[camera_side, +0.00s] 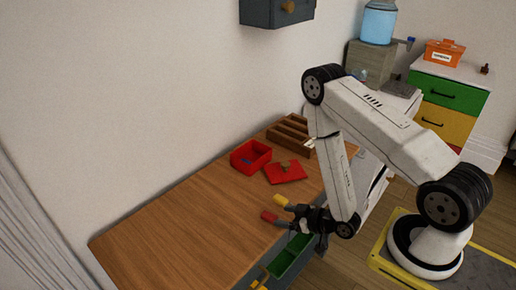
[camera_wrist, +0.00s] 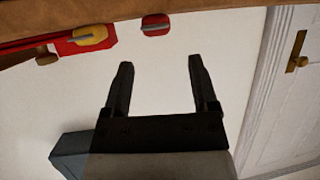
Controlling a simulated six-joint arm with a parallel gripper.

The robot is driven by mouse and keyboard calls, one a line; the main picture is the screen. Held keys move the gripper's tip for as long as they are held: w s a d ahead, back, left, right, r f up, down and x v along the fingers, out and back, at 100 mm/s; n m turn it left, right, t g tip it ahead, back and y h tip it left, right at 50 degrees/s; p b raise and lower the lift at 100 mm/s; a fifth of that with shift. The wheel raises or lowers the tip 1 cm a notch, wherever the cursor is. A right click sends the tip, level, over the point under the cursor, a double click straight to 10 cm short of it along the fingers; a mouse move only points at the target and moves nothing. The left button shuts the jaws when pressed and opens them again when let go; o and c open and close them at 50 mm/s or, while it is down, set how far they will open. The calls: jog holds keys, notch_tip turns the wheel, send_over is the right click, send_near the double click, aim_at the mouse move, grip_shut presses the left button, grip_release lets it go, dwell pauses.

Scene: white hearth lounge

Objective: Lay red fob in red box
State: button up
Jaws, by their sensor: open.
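The red fob (camera_side: 269,217) is near the front edge of the wooden table, just beyond my fingertips. It also shows in the wrist view (camera_wrist: 155,25), with a grey metal strip across it. My gripper (camera_side: 289,215) is open, and its two dark fingers (camera_wrist: 160,63) are apart with nothing between them. The red fob is ahead of the gap and seems clear of the fingers. The red box (camera_side: 250,157) stands open farther back on the table, with something small and bluish inside. A flat red piece, perhaps its lid (camera_side: 287,174), lies beside it with a brown knob.
A yellow fob (camera_side: 281,201) is close beside the red one; it also shows in the wrist view (camera_wrist: 90,36). A wooden compartment tray (camera_side: 291,131) stands at the back. A green drawer (camera_side: 290,259) is open below the table's front edge. The table's left half is clear.

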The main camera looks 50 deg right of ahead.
aim_at(277, 215)
jog(key=shift+w+r, duration=0.25)
jog(key=shift+w, duration=0.25)
jog(key=w+r+g, duration=0.3)
jog(key=shift+d+r+n+h, duration=0.1)
jog(key=shift+d+n+h, duration=0.2)
jog(key=shift+h, duration=0.1)
jog(key=s+a+r+m+g, duration=0.1)
jog(key=s+r+g, duration=0.2)
jog(key=r, duration=0.4)
jog(key=s+a+r+m+g+h, duration=0.1)
jog(key=s+r+g, duration=0.3)
jog(key=r, duration=0.3)
jog(key=shift+s+a+r+g, duration=0.3)
jog(key=shift+s+a, duration=0.05)
jog(key=shift+s, duration=0.05)
jog(key=shift+o, duration=0.4)
jog(key=shift+f, duration=0.1)
